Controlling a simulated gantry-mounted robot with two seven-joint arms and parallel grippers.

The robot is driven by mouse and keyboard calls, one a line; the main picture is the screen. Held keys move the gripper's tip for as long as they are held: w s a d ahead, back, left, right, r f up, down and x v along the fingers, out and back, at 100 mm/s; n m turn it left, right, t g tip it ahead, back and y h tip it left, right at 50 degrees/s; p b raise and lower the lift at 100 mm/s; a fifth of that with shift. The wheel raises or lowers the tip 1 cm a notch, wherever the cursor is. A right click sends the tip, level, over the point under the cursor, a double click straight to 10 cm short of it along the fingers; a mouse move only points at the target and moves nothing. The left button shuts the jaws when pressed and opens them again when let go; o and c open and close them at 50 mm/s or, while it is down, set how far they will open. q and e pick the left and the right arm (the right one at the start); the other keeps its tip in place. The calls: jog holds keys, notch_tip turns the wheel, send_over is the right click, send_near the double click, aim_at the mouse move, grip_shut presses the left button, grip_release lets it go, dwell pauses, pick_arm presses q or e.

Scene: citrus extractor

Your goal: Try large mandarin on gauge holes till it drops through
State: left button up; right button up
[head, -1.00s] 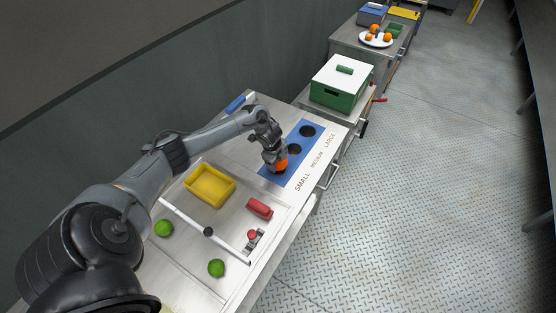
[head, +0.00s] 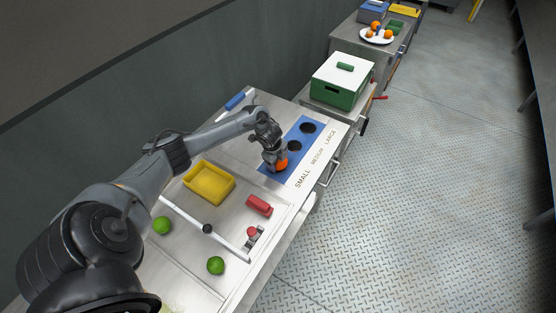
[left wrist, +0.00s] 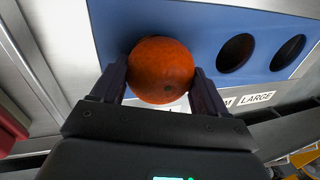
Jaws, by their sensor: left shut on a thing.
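The large mandarin (head: 281,163) is orange and sits between the fingers of my left gripper (head: 277,165), which is shut on it. In the left wrist view the mandarin (left wrist: 161,70) is at the centre with a finger on each side. It is over the SMALL end of the blue gauge plate (head: 303,147) and hides the hole there. Whether it touches the plate I cannot tell. The medium hole (head: 294,146) and large hole (head: 308,128) are uncovered and dark; they also show in the left wrist view, medium (left wrist: 236,53) and large (left wrist: 288,52). My right gripper is not in view.
A yellow tray (head: 209,196), a red block (head: 259,205) and two green fruits (head: 161,225) (head: 216,265) lie on the steel bench. A green box with a white lid (head: 342,80) stands beyond the gauge. A white plate with oranges (head: 378,40) is farther back.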

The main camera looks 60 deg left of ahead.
pick_arm(q)
jog(key=o, duration=1.2)
jog(key=shift+c, duration=0.2)
jog(key=shift+r, duration=0.1)
jog(key=p+v, duration=0.1)
jog(key=v, duration=0.9)
jog(key=shift+r+p, duration=0.3)
jog(key=shift+s, duration=0.1)
